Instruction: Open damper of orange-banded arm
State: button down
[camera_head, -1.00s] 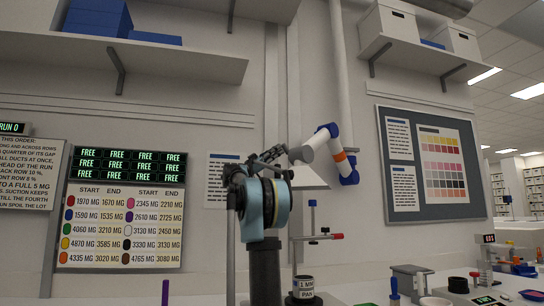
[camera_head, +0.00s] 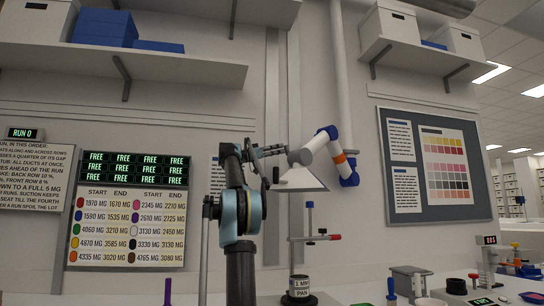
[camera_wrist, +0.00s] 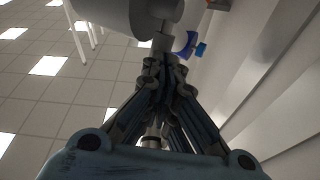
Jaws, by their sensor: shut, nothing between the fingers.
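The orange-banded arm (camera_head: 318,143) is a white duct with blue joints, an orange band and a pale hood (camera_head: 300,181), in front of the wall. My gripper (camera_head: 279,149) is shut and empty beside the duct's left end. In the wrist view my gripper's fingertips (camera_wrist: 163,62) meet just below a small grey block (camera_wrist: 164,42) by a large grey cylinder (camera_wrist: 115,14). I cannot tell whether they touch. A blue joint (camera_wrist: 186,45) is close on the right. I cannot clearly make out the damper or its setting.
A stand with a red-tipped crossbar (camera_head: 310,238) rises from the bench below the hood, with a labelled jar (camera_head: 300,287) at its foot. A shelf (camera_head: 190,68) is above left. A grey board (camera_head: 436,165) hangs right of the duct. The air between is clear.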

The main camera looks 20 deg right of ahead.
jog(key=shift+w+d+r+y, duration=0.3)
jog(key=shift+d+r, duration=0.45)
jog(key=shift+d, duration=0.1)
dwell(0.4)
jog(key=r+v, duration=0.2)
jog(key=v, duration=1.1)
jog(key=shift+a+r, duration=0.35)
jog(key=shift+a, duration=0.3)
